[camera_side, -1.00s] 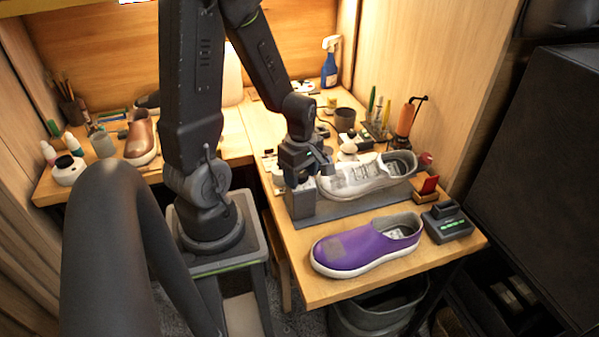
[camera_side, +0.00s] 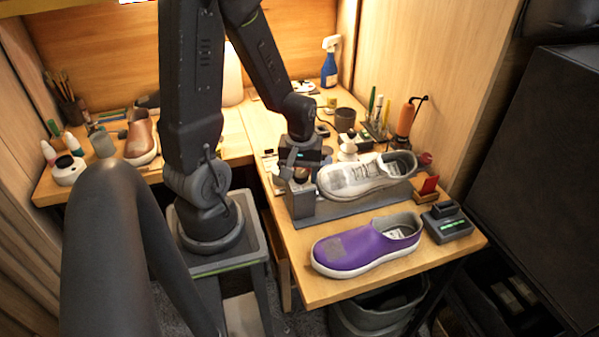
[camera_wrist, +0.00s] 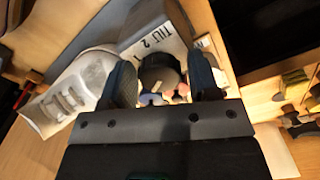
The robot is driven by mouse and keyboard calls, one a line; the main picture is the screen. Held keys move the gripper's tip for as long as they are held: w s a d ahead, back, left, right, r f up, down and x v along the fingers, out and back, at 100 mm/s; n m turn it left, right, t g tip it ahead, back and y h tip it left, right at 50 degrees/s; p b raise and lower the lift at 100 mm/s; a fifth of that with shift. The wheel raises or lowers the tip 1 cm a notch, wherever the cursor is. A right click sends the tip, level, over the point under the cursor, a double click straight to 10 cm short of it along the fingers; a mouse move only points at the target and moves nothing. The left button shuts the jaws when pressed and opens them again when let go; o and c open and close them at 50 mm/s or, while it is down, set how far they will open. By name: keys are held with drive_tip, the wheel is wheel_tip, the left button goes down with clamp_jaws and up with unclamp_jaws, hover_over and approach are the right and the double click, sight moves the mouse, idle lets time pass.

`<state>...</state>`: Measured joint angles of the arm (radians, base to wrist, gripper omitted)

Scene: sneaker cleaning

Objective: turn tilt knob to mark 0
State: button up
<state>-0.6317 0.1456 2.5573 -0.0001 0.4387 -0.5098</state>
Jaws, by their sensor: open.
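The tilt knob (camera_wrist: 160,72) is a dark round knob on a grey block (camera_wrist: 146,24) printed "TILT", with a "2" readable; the wrist view does not clearly show which mark it points to. My gripper (camera_wrist: 163,83) is open, one finger on each side of the knob; I cannot tell if either touches it. In the side view my gripper (camera_side: 298,174) is at the top of the block (camera_side: 301,204) and hides the knob. The white sneaker (camera_side: 366,178) sits tilted over a grey base plate (camera_side: 352,211); it also shows in the wrist view (camera_wrist: 80,85).
A purple shoe (camera_side: 365,246) lies in front of the base plate, with a dark device (camera_side: 447,224) with a green display to its right. A red-topped brush (camera_side: 428,188), an orange-handled tool (camera_side: 405,119) and a spray bottle (camera_side: 329,63) stand farther back.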

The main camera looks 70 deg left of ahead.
drive_tip(key=m, duration=1)
drive_tip(key=shift+m, duration=0.3)
drive_tip(key=shift+c, duration=0.2)
drive_tip(key=c, duration=0.6)
drive_tip(key=n, duration=0.4)
drive_tip(key=shift+c, duration=0.2)
